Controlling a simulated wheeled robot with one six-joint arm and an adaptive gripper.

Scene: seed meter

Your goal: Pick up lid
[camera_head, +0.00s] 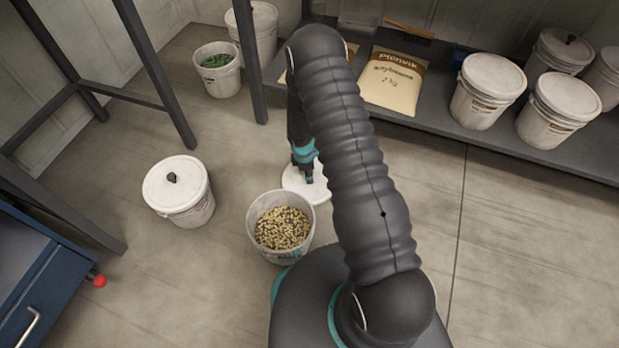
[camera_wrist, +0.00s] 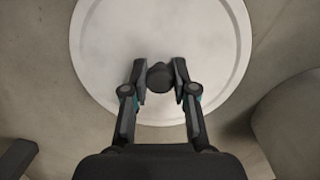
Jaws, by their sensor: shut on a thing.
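A round white lid (camera_head: 319,189) is just behind an open bucket of seeds in the head view, partly hidden by my gripper and arm. In the wrist view the lid (camera_wrist: 112,40) fills the upper middle, with a dark round knob (camera_wrist: 159,78) at its centre. My gripper (camera_head: 308,178) points down over the lid. In the wrist view its two fingers (camera_wrist: 160,82) stand on either side of the knob and are shut on it. I cannot tell whether the lid touches the floor.
The open bucket (camera_head: 252,222) of pale seeds stands close in front of the lid. A lidded bucket (camera_head: 178,190) stands to the left. A shelf (camera_head: 440,125) at the back right holds a paper bag (camera_head: 391,82) and several lidded buckets. A blue cabinet (camera_head: 40,280) is at lower left. The right floor is clear.

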